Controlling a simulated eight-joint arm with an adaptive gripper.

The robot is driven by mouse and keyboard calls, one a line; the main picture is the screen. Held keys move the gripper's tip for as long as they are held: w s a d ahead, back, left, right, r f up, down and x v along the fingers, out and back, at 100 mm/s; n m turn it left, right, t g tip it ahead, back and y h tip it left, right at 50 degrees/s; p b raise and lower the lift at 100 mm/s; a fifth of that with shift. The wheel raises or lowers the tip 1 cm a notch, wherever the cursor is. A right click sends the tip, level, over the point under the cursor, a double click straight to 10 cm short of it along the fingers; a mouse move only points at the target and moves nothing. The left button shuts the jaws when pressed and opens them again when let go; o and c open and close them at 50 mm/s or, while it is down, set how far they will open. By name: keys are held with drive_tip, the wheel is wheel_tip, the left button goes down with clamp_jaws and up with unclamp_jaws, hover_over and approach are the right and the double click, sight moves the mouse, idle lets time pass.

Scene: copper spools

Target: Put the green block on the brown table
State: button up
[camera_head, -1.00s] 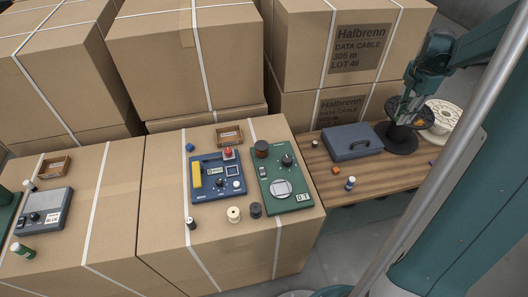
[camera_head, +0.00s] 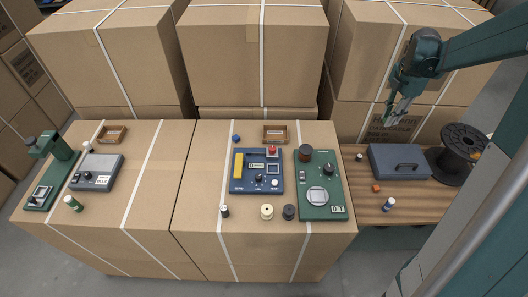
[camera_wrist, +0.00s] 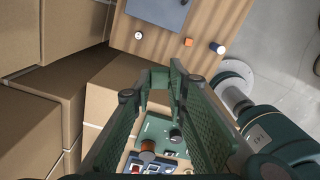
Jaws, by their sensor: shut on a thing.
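The brown table (camera_head: 410,214), with striped wood grain, stands at the right in the head view. Its top also shows in the wrist view (camera_wrist: 143,42). My gripper (camera_head: 387,119) is raised above and behind the table's left part, pointing down. In the wrist view my gripper (camera_wrist: 161,80) has its two green fingers closed in on a small green piece (camera_wrist: 159,77) between the tips, which I take to be the green block. The fingers hide most of it. No other loose green block shows.
On the table are a blue-grey case (camera_head: 398,161), a black spool (camera_head: 462,143), an orange cube (camera_head: 376,188) and a small blue-and-white cylinder (camera_head: 389,204). The table's front strip has bare patches. Left of it, a carton carries a green device (camera_head: 319,186) and a blue device (camera_head: 257,172).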

drive_tip(key=w+a+n+p, duration=0.1)
drive_tip(key=w+a+n, duration=0.15)
drive_tip(key=a, duration=1.65)
drive_tip(key=w+a+n+p, duration=0.1)
drive_tip(key=w+a+n, duration=0.15)
drive_tip(key=a, duration=1.75)
drive_tip(key=s+a+n, duration=0.2)
drive_tip(key=s+a, duration=0.2)
drive_tip(key=a, duration=0.9)
drive_tip(key=s+a+n, duration=0.2)
drive_tip(key=s+a, duration=0.3)
drive_tip(key=a, duration=0.8)
drive_tip(key=n+p, duration=0.3)
drive_tip(key=n, duration=0.2)
hover_over(136, 209)
wheel_tip(136, 209, down, 4)
drive_tip(key=shift+d+f, duration=0.1)
drive_tip(key=shift+f, duration=0.45)
drive_tip(key=shift+f+b, duration=0.65)
drive_tip(key=shift+f, duration=2.45)
